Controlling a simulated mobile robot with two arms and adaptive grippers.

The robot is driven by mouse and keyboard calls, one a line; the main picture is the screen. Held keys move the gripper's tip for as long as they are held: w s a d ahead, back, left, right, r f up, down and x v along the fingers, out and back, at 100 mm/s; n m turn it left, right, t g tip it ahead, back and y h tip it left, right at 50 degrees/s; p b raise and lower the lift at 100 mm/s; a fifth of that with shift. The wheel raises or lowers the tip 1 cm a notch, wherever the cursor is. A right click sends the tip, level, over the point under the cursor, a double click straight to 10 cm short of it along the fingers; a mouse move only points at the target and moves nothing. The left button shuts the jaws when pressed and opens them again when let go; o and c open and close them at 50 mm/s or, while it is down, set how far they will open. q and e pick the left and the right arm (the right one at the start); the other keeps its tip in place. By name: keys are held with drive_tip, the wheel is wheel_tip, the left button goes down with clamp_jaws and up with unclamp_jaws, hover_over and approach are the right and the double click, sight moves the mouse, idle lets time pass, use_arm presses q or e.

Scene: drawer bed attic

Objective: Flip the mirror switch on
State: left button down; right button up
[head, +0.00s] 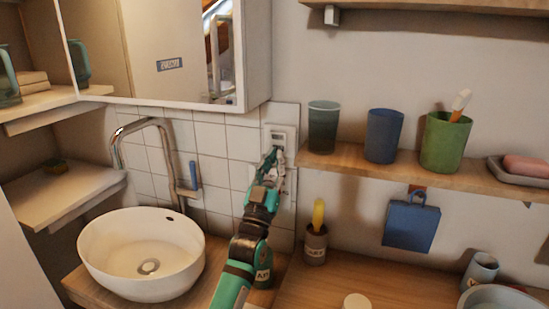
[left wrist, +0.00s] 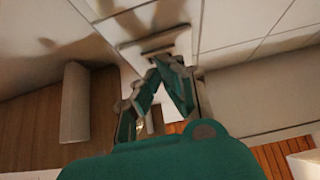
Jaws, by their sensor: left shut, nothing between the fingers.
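The mirror switch (head: 279,135) is a pale plate on the wall, below the right end of the mirror cabinet (head: 185,60). My left gripper (head: 273,157) is at the lower part of this plate, with its fingers shut and nothing between them. In the left wrist view, the green fingertips (left wrist: 167,62) meet close in front of the pale switch plate (left wrist: 140,24). I cannot tell whether they touch it. The gripper hides part of the plate, and the switch's position is not clear.
A wooden shelf (head: 330,160) just right of the switch holds a dark cup (head: 323,127), a blue cup (head: 383,136) and a green cup (head: 445,143). A white basin (head: 120,245) and a tap (head: 165,135) are at left. A small pot (head: 315,244) stands right of my arm.

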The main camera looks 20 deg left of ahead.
use_arm(q)
drive_tip(key=v, duration=0.6)
drive_tip(key=shift+s+f, duration=0.2)
drive_tip(key=shift+s, duration=0.1)
drive_tip(key=shift+a, duration=0.1)
